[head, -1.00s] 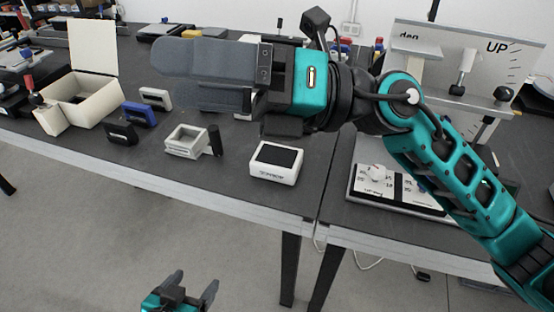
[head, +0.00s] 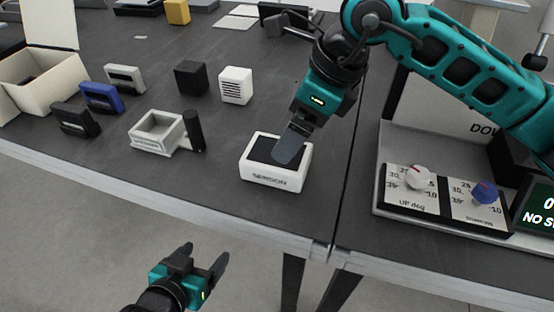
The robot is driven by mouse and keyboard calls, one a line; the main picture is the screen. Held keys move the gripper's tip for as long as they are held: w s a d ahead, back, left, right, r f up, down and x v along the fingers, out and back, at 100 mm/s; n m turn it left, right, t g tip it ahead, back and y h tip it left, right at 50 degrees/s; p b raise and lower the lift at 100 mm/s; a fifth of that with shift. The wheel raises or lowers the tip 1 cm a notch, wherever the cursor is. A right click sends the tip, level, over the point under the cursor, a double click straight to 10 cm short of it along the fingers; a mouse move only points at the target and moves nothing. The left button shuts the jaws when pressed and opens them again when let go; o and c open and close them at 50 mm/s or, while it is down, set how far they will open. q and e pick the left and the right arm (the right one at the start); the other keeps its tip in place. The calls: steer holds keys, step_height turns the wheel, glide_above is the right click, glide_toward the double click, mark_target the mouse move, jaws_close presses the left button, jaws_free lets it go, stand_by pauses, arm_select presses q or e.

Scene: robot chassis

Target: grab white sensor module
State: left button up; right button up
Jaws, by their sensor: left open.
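A small white cube with a slatted front (head: 236,86) stands on the dark table, left of my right arm. Nearer the table's front edge is a wider white box with a black top and dark lettering (head: 273,179). I cannot tell for sure which of these is the sensor module. My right gripper (head: 288,150) points down over the wider box and hides part of its black top. Its fingers overlap in this view, so their opening and any contact are unclear. My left gripper (head: 205,262) is open and empty, low in front of the table.
A black cube (head: 191,78) stands beside the white cube. A grey open frame (head: 157,132), a blue module (head: 101,97) and a black module (head: 76,119) lie to the left, near an open cream box (head: 37,85). A dial panel (head: 412,188) is at the right.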

steer(key=b+x, duration=0.1)
steer(key=x, duration=0.7)
steer(key=shift+w+f, duration=0.1)
steer(key=shift+f, duration=0.15)
steer(key=shift+f+b, duration=0.25)
steer(key=shift+b, duration=0.3)
stand_by(0.3)
steer(key=c, duration=0.8)
steer(key=shift+c, duration=0.2)
steer(key=shift+r, duration=0.15)
